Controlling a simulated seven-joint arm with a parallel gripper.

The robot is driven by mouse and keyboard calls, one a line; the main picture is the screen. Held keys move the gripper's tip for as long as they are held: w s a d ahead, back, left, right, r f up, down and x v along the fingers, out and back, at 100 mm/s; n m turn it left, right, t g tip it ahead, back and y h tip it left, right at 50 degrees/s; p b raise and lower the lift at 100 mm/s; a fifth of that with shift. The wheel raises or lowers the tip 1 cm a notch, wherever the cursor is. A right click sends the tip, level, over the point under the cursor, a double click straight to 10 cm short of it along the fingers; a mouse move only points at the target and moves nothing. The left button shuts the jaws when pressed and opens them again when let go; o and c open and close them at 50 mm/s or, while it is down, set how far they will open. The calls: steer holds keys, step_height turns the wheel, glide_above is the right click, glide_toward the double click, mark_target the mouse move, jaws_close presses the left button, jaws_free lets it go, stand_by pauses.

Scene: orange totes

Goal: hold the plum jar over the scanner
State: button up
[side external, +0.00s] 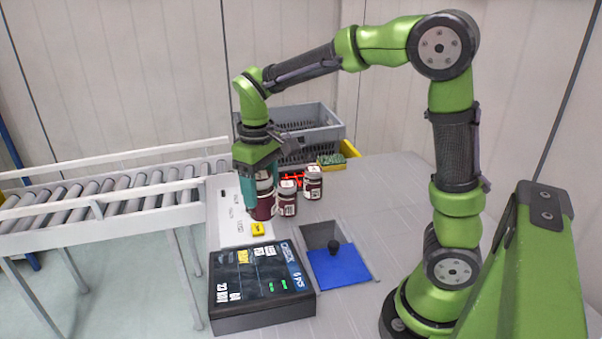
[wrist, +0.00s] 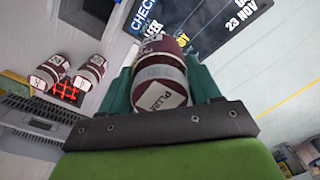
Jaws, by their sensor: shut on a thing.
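The plum jar (wrist: 160,72), dark maroon with a white label reading "PLU", is between the teal fingers of my gripper (wrist: 165,88). My gripper (side external: 262,192) is shut on it. In the side view the jar (side external: 263,208) looks upright beside a white printed panel; whether its base touches anything is unclear. A small dark device with red lit lines (side external: 292,179), perhaps the scanner, lies behind the other jars. It also shows at left in the wrist view (wrist: 66,92). The held jar is apart from it.
Two similar jars (side external: 287,198) (side external: 313,182) stand right of my gripper. A grey crate (side external: 318,134) is behind; a roller conveyor (side external: 110,194) is left.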

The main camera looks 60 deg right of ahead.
step_height(320, 180, up, 5)
steer(key=shift+r, duration=0.2)
steer(key=w+d+m+t+h, duration=0.15)
steer(key=w+d, duration=0.35)
steer(key=d, duration=1)
steer(key=w+d+m+t, duration=0.1)
steer(key=w+d+m, duration=0.35)
steer(key=d, duration=1.05)
step_height(320, 180, down, 16)
steer(key=w+n, duration=0.1)
steer(key=shift+d+r, duration=0.25)
steer(key=shift+d, duration=0.15)
step_height(320, 180, up, 5)
steer(key=shift+f, duration=0.2)
